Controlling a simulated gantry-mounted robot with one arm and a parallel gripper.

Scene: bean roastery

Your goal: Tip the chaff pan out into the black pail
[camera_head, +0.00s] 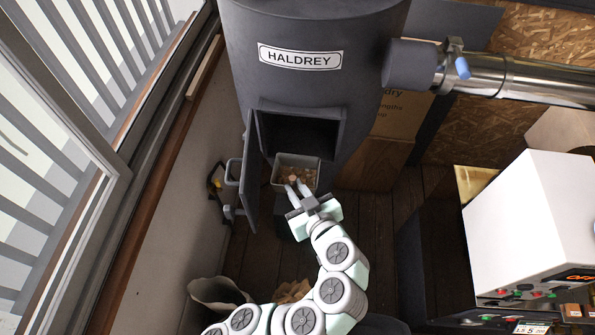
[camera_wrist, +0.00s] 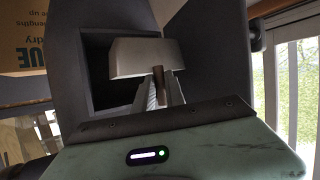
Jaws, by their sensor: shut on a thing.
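The chaff pan (camera_head: 281,181) is a light grey box-shaped pan with tan chaff in it. It sits level at the lower front of the open hatch of the dark grey HALDREY drum. My gripper (camera_head: 297,183) is shut on the pan's brown handle at its near side; the handle (camera_wrist: 159,75) shows between the fingers in the wrist view. There the pan (camera_wrist: 143,60) stands before the dark hatch opening. I cannot tell for certain which dark shape is the black pail; a dark form (camera_head: 297,226) lies below the pan, partly hidden by my gripper.
The hatch door (camera_head: 252,175) stands open close left of the pan. A pale sack (camera_head: 217,294) is on the floor at lower left. A white machine (camera_head: 525,225) stands at right. Floor between is partly clear.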

